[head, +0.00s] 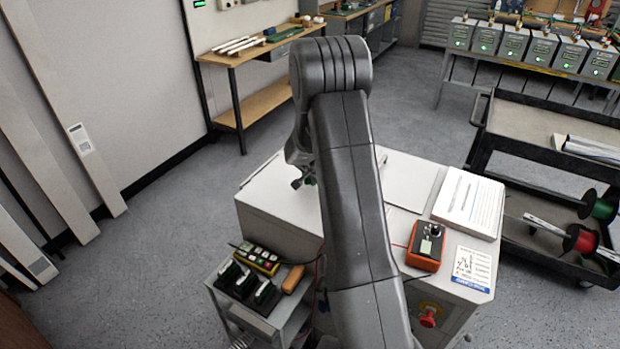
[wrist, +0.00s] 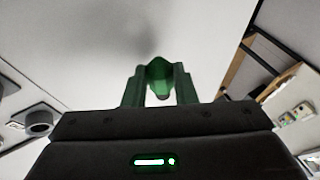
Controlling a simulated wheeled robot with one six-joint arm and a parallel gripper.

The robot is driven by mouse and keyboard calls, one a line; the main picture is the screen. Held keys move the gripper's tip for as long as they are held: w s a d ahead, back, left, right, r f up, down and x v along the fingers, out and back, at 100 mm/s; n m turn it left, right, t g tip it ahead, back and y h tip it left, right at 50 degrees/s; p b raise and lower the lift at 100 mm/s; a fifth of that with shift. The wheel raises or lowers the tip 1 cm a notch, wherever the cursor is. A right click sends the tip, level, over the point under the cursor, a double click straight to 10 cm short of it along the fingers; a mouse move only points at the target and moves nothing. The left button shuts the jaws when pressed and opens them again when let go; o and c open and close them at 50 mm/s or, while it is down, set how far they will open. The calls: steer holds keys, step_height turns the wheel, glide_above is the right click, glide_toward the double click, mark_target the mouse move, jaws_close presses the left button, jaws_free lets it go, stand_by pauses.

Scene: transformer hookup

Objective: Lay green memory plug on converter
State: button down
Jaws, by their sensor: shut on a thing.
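My gripper (head: 303,183) is over the left part of the white worktop, mostly hidden behind my arm in the head view. In the wrist view, my gripper (wrist: 160,88) is shut on the green memory plug (wrist: 159,72), a green piece standing between its fingers. An orange box with a small screen and a dark knob (head: 426,246) sits on the white worktop's right side. I cannot tell for certain which thing is the converter.
The white worktop (head: 405,170) also holds a thick paper stack (head: 468,203) and a printed sheet (head: 472,267). A small grey cart (head: 216,290) at front left carries dark blocks, a yellow button box (head: 256,258) and an orange-brown piece. A black trolley (head: 520,130) stands right.

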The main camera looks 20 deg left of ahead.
steer(key=shift+f+b, duration=0.9)
steer(key=shift+f, duration=0.2)
steer(key=c, duration=1.1)
jaws_free()
steer(key=shift+s, duration=0.1)
steer(key=shift+d+f, duration=0.1)
steer(key=shift+f, duration=0.05)
steer(key=shift+s, duration=0.1)
steer(key=b+v, duration=0.1)
steer(key=v, duration=1.3)
steer(key=shift+w+a+r+b, duration=0.2)
steer(key=shift+a+r+b, duration=0.1)
steer(key=shift+b, duration=0.1)
steer(key=p+x, duration=0.2)
steer(key=x, duration=1.1)
steer(key=shift+d+f, duration=0.1)
steer(key=shift+f, duration=0.15)
steer(key=shift+w, duration=0.1)
